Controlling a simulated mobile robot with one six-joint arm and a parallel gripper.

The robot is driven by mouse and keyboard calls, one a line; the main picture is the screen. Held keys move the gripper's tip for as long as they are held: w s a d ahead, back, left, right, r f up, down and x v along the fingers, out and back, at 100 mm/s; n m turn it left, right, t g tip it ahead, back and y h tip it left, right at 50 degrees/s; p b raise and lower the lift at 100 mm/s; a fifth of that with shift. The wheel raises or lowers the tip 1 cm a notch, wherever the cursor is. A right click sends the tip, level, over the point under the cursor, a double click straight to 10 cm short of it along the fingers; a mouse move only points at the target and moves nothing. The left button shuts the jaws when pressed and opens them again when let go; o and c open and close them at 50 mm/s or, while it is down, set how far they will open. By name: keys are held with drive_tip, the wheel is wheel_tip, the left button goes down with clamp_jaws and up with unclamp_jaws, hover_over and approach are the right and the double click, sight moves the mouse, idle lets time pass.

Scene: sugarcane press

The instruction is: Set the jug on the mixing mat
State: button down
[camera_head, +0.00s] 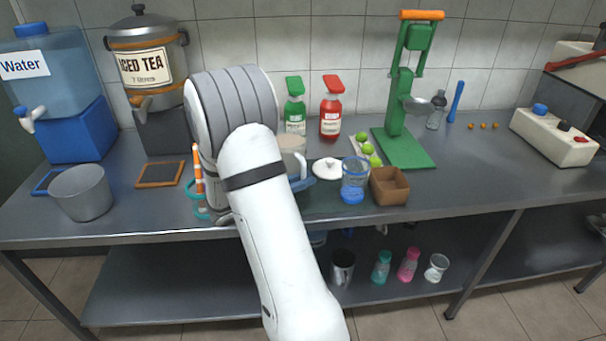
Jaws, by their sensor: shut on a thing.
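A pale, beige-topped container (292,146), which looks like the jug, shows just right of my forearm. Its left side and lower part are hidden by the arm, so I cannot tell whether it touches the counter. A blue curved piece (302,184) shows below it; I cannot tell whether it belongs to the jug. A dark flat patch (325,204) on the counter to the right of my arm looks like the mixing mat, largely covered. My gripper is hidden behind my own arm, so its hold is not visible.
A clear cup with blue contents (354,182), a brown box (389,187) and a white lid (327,168) stand close on the right. Red (331,112) and green (294,110) bottles and a green press (402,145) stand behind. A grey bucket (82,193) stands left. The counter's right front is clear.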

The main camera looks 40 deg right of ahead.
drive_tip(key=shift+f, duration=1.75)
drive_tip(key=shift+f+b, duration=0.15)
drive_tip(key=shift+b, duration=0.15)
drive_tip(key=c, duration=1.4)
unclamp_jaws()
drive_tip(key=shift+c, duration=0.2)
